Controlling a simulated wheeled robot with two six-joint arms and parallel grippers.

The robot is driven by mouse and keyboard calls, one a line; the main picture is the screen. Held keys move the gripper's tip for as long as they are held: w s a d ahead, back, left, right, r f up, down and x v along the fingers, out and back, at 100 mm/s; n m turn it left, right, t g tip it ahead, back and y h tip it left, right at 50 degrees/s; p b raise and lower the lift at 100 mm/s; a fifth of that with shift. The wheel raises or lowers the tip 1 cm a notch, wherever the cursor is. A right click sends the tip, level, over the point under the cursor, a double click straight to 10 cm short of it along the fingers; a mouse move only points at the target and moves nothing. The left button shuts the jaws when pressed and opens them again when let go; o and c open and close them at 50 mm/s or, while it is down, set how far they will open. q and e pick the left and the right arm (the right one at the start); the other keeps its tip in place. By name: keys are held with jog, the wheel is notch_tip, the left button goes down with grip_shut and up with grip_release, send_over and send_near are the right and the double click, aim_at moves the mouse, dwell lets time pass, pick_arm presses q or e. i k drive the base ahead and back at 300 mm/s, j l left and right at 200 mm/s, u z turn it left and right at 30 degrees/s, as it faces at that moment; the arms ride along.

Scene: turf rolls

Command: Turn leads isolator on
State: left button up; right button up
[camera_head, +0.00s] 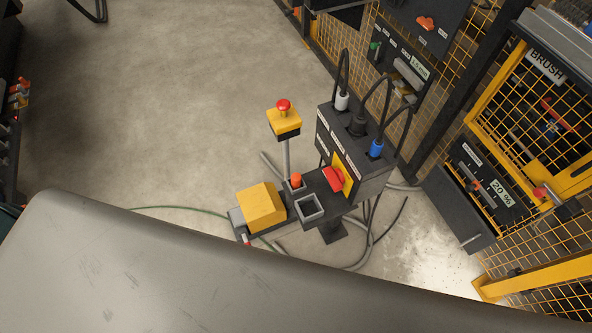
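A dark box (370,188) stands on a post at the centre right of the head view. On its front is a red switch handle (333,179) over a yellow plate (347,171), which looks like the leads isolator. I cannot read the handle's position or the small white labels beside it. Several leads plug into the box's top, including one with a white plug (342,101), one with a black plug (356,125) and one with a blue plug (376,148). Neither of my grippers is in view.
A yellow box with a red mushroom button (284,105) stands on a pole left of the dark box. A yellow pedal cover (261,207) and loose cables lie on the floor. Yellow mesh fencing (470,55) stands at right. Open concrete floor (160,110) lies to the left.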

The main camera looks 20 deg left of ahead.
aim_at(335, 179)
jog(key=j, duration=0.7)
jog(key=k+j, duration=0.15)
jog(key=j, duration=1.2)
jog(key=k+z, duration=0.05)
